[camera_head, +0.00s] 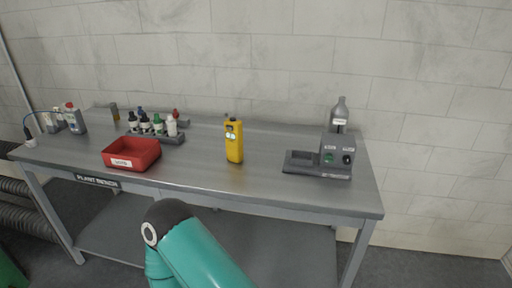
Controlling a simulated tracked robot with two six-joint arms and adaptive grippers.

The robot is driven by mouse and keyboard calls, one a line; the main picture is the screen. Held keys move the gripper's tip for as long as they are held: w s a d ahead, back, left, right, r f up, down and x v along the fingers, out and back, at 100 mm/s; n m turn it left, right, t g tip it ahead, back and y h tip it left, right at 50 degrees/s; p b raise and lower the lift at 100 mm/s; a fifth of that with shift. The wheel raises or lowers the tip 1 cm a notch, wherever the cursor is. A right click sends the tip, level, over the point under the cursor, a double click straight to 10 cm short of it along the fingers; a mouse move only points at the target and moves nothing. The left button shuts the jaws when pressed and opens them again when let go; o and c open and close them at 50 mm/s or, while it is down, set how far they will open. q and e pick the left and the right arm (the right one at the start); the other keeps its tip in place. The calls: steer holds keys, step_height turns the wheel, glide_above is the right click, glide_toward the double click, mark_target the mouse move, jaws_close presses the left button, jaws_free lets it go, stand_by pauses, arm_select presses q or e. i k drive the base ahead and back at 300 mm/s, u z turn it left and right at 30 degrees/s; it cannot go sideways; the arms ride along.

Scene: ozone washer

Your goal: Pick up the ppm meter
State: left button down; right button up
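A yellow handheld device, which looks like the ppm meter (235,147), stands upright on the grey metal bench (270,190) near the middle. It has a dark top and a small pale label or display on its upper front. Its lettering is too small to read. Nothing touches it. Neither of my grippers shows in the view. A teal link of my own arm rises from the bottom edge, in front of the bench.
A red tray (132,165) sits to the left, with a rack of several small bottles (158,124) behind it. A grey instrument (336,152) with a bottle (340,108) behind it stands at the right. More bottles (76,124) are at the far left. Bench around the meter is clear.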

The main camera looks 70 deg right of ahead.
mark_target(234, 139)
steer(key=z, duration=0.25)
steer(key=i, duration=0.4)
steer(key=z, duration=0.85)
steer(key=i, duration=0.8)
steer(key=z, duration=0.4)
steer(key=k, duration=0.9)
steer(key=z, duration=0.2)
steer(key=i, duration=0.9)
steer(key=u, duration=0.05)
